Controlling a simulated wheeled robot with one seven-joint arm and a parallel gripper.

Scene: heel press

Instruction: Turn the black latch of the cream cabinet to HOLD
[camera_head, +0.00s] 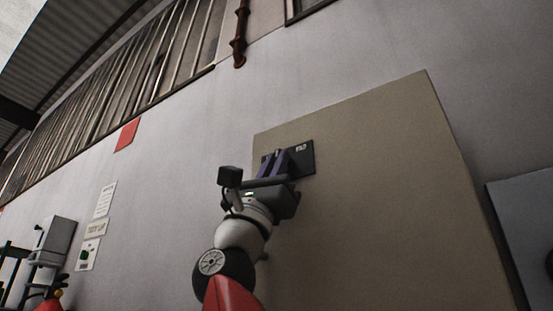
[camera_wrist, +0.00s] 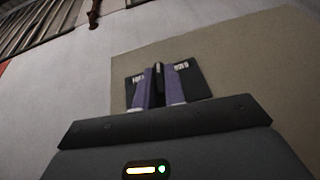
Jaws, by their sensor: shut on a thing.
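The cream cabinet (camera_head: 370,190) is a flat beige panel on the wall; it also fills the right of the wrist view (camera_wrist: 245,65). Near its upper left corner sits a dark plate (camera_head: 305,158), which shows in the wrist view too (camera_wrist: 196,84). The plate has a pale label on each side, both blurred; the right one seems to read HOLD. The black latch (camera_wrist: 159,78) stands about upright between the labels, in the middle of the plate. My gripper (camera_wrist: 161,82) has its two purple fingers shut on the latch, one on each side. In the head view my gripper (camera_head: 274,163) hides most of the latch.
A grey box (camera_head: 525,225) is on the wall at the right. Paper signs (camera_head: 104,200), a red sign (camera_head: 127,134) and a pale wall box (camera_head: 55,240) are at the left. A rusty pipe (camera_head: 240,35) runs above. The cabinet face around the plate is clear.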

